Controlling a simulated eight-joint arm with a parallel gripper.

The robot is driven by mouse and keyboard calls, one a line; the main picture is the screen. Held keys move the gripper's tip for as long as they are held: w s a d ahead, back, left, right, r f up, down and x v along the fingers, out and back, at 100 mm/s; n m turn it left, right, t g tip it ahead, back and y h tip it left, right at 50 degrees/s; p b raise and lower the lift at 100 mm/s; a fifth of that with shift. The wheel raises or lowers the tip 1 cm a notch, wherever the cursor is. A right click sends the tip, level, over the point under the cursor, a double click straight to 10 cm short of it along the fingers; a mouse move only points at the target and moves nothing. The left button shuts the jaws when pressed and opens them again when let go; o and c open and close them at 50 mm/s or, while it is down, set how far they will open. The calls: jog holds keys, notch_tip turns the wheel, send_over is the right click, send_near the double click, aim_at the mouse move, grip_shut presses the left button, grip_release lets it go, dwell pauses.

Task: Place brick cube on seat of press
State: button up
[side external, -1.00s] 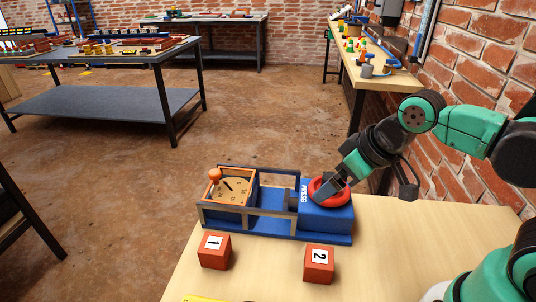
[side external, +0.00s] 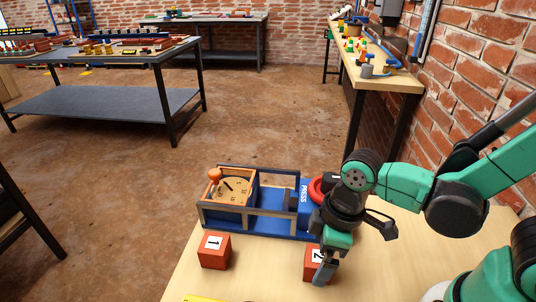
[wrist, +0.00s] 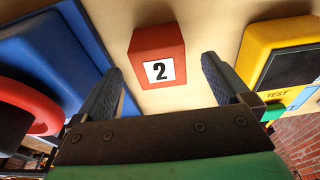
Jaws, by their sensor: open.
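The red brick cube marked 2 (side external: 311,259) stands on the wooden table in front of the press, partly hidden by my gripper in the side view. It also shows in the wrist view (wrist: 157,55), between and beyond my open fingers. My gripper (side external: 325,268) is open and empty, pointing down at the cube. A second red cube marked 1 (side external: 214,252) stands to the left. The blue press (side external: 304,208) is behind the cubes; its red ring (side external: 316,190) is partly hidden by my arm and also shows at left in the wrist view (wrist: 30,105).
A wooden and blue frame with a dial and orange-knobbed lever (side external: 229,190) adjoins the press at left. A yellow box labelled TEST (wrist: 283,60) lies right of cube 2 in the wrist view. Bare table (side external: 258,262) shows between the cubes.

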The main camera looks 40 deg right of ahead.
jog(key=shift+f, duration=0.5)
grip_shut()
jog(key=shift+r, duration=0.1)
